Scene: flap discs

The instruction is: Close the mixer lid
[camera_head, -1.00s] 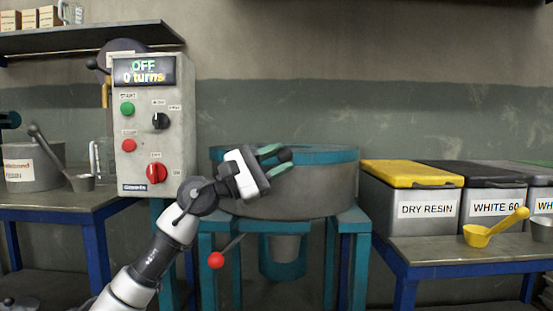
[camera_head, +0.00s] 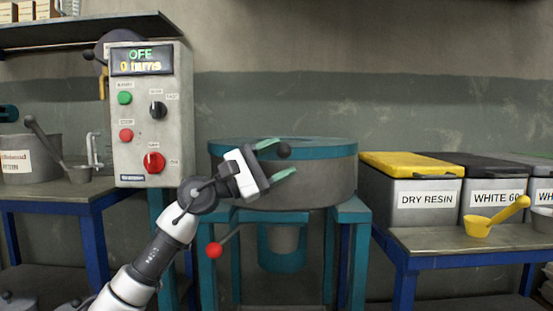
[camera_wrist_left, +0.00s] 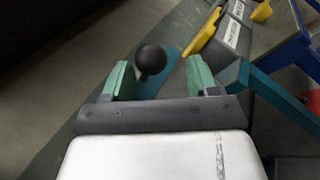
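The mixer (camera_head: 325,185) is a grey drum with a teal top band (camera_head: 335,149), standing on a teal frame. The top is seen almost edge-on, so I cannot tell how the lid lies. A black ball knob (camera_head: 284,152) shows at the drum's near upper side. My left gripper (camera_head: 277,160) is in front of the drum, its green fingers spread around the knob. In the left wrist view, the knob (camera_wrist_left: 151,59) stands between the open fingers (camera_wrist_left: 160,80), nearer the left one, with a gap visible. My right gripper is not in view.
A control box (camera_head: 152,115) reading OFF stands left of the mixer. A lever with a red ball (camera_head: 214,251) hangs below the drum. Resin bins, including a yellow-lidded one (camera_head: 412,165), and a yellow scoop (camera_head: 497,217) are on the right bench.

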